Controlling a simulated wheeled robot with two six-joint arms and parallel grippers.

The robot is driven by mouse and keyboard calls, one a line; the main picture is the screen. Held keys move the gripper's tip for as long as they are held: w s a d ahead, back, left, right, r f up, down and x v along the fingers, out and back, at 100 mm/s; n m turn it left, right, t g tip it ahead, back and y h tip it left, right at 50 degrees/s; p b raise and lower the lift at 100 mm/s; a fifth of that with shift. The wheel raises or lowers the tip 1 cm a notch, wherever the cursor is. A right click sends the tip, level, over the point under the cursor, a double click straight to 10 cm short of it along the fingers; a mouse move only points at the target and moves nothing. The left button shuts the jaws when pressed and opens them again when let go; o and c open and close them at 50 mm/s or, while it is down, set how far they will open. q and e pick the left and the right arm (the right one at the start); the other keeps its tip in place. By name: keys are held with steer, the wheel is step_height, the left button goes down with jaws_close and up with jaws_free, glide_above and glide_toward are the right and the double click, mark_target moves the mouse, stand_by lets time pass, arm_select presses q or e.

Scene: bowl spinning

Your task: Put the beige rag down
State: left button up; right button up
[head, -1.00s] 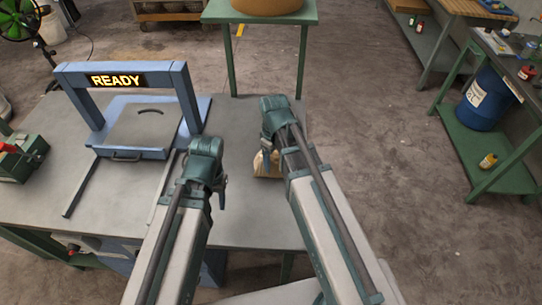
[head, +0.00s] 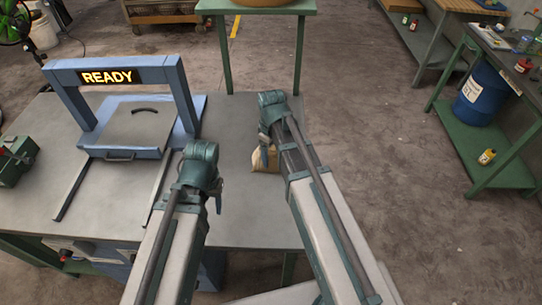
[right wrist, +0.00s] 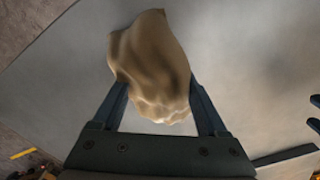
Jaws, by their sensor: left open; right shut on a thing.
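The beige rag (right wrist: 150,65) is bunched between the fingers of my right gripper (right wrist: 160,105) in the right wrist view. In the head view the rag (head: 262,160) shows beneath my right gripper (head: 265,142), over the right part of the grey table (head: 240,215). Whether it touches the table top I cannot tell. My left gripper (head: 215,195) is open and empty over the middle of the table, left of the rag. Most of the rag is hidden by my right wrist in the head view.
A blue frame machine with a READY sign (head: 108,77) stands at the table's back left, with a grey plate (head: 138,130) and two rails in front. A green box (head: 18,160) sits at the far left. A green stand (head: 256,8) is behind. The table is bare around the rag.

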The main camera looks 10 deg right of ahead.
mark_target(271, 151)
arm_select(q)
steer(key=shift+f, duration=0.1)
steer(key=shift+f, duration=0.15)
arm_select(e)
steer(key=shift+f, duration=0.2)
steer(key=o, duration=1.1)
steer(key=shift+r, duration=0.1)
arm_select(q)
steer(key=shift+r, duration=0.25)
arm_select(e)
steer(key=shift+r, duration=0.1)
step_height(271, 151, up, 12)
steer(key=p, duration=1.2)
arm_select(q)
step_height(271, 151, up, 12)
arm_select(e)
steer(key=s+a+m, duration=0.2)
steer(key=s+a, duration=0.3)
steer(key=s, duration=0.2)
steer(key=s+a+m+h, duration=0.1)
steer(key=s+a+m, duration=0.1)
steer(key=s+a, duration=0.3)
steer(key=shift+s, duration=1.2)
steer(key=shift+r, duration=0.1)
